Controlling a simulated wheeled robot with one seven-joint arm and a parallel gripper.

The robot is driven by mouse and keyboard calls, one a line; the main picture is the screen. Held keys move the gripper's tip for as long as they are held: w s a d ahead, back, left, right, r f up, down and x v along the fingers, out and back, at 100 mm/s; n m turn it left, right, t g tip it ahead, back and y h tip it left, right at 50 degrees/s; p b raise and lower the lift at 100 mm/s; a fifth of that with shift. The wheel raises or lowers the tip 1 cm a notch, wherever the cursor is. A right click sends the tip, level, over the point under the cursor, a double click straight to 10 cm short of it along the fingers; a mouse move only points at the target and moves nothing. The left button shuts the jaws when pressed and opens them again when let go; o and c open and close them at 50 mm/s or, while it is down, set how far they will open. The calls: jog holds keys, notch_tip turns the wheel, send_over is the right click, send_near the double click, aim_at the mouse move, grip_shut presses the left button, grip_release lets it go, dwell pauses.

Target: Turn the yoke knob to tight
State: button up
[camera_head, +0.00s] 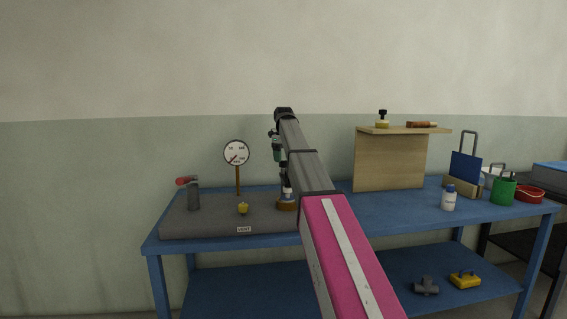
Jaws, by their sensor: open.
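My arm reaches across the middle of the view, and its dark wrist hangs over the blue bench. My gripper (279,155) shows small below the wrist, open, just left of the arm and partly hidden by it. Under it stands an upright silver and dark fitting (287,187) on a brown round base (287,205), which seems to carry the yoke knob. The knob itself is too small and too covered to make out, and I cannot tell whether the gripper touches it.
On the grey block (200,220) are a dial gauge (236,153), a red-handled lever (187,181) and a yellow knob (243,208) above a small label. A wooden stand (389,162), white bottle (449,197) and green bucket (502,191) stand on the right.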

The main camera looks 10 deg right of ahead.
jog(key=shift+f, duration=1.2)
jog(key=c, duration=0.9)
